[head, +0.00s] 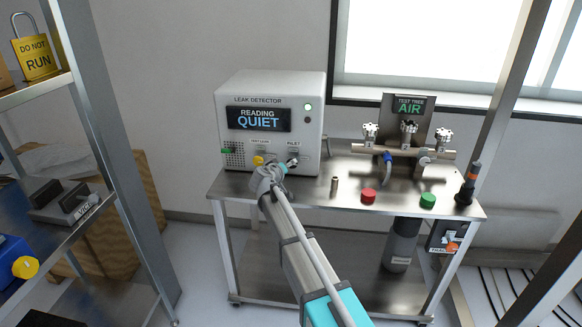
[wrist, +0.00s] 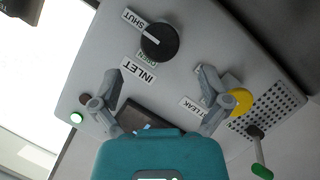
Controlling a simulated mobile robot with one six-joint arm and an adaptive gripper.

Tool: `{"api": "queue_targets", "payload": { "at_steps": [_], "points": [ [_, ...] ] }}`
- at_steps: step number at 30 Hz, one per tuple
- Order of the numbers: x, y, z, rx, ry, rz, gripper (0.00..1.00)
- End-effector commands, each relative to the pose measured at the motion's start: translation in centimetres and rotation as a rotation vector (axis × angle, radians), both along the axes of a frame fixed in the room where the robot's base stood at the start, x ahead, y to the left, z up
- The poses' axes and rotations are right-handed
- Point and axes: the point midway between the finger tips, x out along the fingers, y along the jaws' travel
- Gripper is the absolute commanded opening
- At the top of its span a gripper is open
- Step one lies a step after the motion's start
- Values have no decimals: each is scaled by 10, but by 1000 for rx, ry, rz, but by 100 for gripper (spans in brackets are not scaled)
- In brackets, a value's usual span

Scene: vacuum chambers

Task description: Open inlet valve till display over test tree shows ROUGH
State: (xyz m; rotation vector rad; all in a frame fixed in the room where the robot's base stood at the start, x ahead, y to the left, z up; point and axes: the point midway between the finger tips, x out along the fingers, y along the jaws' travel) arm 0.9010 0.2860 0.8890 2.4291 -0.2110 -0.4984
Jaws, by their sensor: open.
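The inlet valve is a round black knob (wrist: 160,41) on the leak detector's front, between SHUT and OPEN labels in the wrist view. Its white pointer line points toward SHUT. My gripper (wrist: 158,84) is open, its fingers spread apart, and nothing shows between them; the knob appears beyond the fingertips. The display over the test tree (head: 409,106) reads TEST TREE AIR in green. The test tree (head: 405,150) has several silvery knobs.
The detector screen (head: 259,119) reads READING QUIET. A yellow TEST LEAK knob (wrist: 240,102) and a green-tipped lever (wrist: 262,171) are near the inlet knob. Red (head: 368,196) and green (head: 428,200) buttons stand on the steel cart (head: 325,190). A shelf rack (head: 95,130) is at left.

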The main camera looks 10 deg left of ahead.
Motion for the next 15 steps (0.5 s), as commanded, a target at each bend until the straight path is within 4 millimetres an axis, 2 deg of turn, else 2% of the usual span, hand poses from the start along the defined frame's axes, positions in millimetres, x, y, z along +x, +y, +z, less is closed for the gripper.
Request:
{"api": "queue_targets", "payload": {
  "at_steps": [1,6,15],
  "points": [
    [10,-1,-5,1,0,-2,96],
    [32,-8,-12,0,0,0,96],
    [53,-15,-18,0,1,1,96]
  ]
}}
